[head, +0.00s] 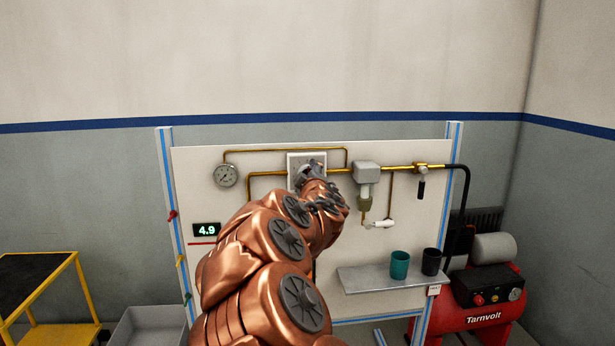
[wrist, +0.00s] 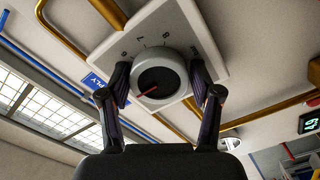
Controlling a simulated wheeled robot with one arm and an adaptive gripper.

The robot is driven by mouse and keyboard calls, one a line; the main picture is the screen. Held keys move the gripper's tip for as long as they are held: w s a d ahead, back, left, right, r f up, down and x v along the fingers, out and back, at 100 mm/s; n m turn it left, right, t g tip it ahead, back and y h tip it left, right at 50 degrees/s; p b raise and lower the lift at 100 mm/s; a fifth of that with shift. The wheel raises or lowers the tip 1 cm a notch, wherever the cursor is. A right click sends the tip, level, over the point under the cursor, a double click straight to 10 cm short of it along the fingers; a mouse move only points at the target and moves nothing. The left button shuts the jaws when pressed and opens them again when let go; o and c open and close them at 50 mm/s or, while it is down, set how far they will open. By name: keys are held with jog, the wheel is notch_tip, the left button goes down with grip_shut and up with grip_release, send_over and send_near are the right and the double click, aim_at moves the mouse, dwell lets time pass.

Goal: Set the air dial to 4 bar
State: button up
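The air dial is a round grey knob (wrist: 160,78) with a dark face and a red pointer, on a square white plate (wrist: 208,42) with numbers. In the wrist view the pointer aims down and to the left. My gripper (wrist: 159,80) has one finger on each side of the knob, both close against its rim, with no clear gap. In the head view my gripper (head: 312,172) is at the plate (head: 293,160), and my arm hides the knob. A green display (head: 207,230) reads 4.9.
A round gauge (head: 226,175) is on the board at left, with brass pipes running along the top. A grey valve block (head: 367,172) is right of the dial. A shelf (head: 385,281) with a teal cup (head: 399,265) and a dark cup (head: 431,261) juts out below. A red compressor (head: 487,317) stands at right.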

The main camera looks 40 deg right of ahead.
jog(key=shift+o, duration=1.3)
jog(key=shift+s, duration=0.1)
jog(key=v, duration=1.1)
jog(key=shift+s+a, duration=0.25)
jog(key=shift+a, duration=0.1)
jog(key=shift+s, duration=0.1)
